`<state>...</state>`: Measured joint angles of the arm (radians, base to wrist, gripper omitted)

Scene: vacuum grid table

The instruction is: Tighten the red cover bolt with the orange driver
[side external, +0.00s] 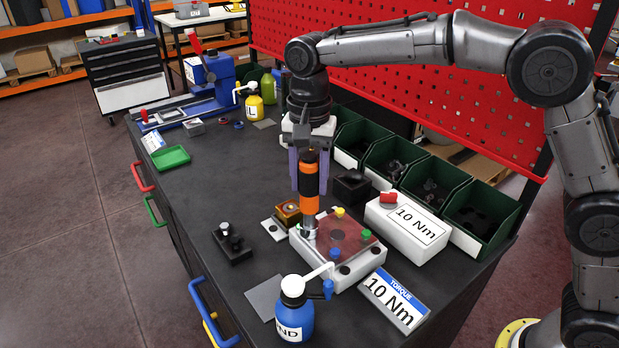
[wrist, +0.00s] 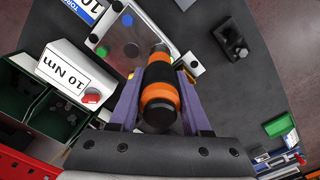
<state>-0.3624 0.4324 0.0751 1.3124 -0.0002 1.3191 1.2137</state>
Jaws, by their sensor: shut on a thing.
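My gripper (side external: 308,181) has its purple fingers shut on the orange driver (side external: 309,204), which has black bands and stands upright. In the wrist view the driver (wrist: 160,75) lies between both fingers. Its lower end is over the left corner of a pale block with a clear reddish cover (side external: 344,235). A yellow bolt (side external: 340,211), a green bolt (side external: 367,234) and a blue bolt (side external: 335,253) show at the other corners. I see no red bolt head; the driver covers that corner. I cannot tell whether the tip touches a bolt.
A white 10 Nm box (side external: 408,228) with a red button (side external: 388,197) stands right of the block. A torque sign (side external: 394,299) and a blue bottle (side external: 293,318) are in front. A black holder (side external: 232,243) is at left. Green bins (side external: 433,183) line the back.

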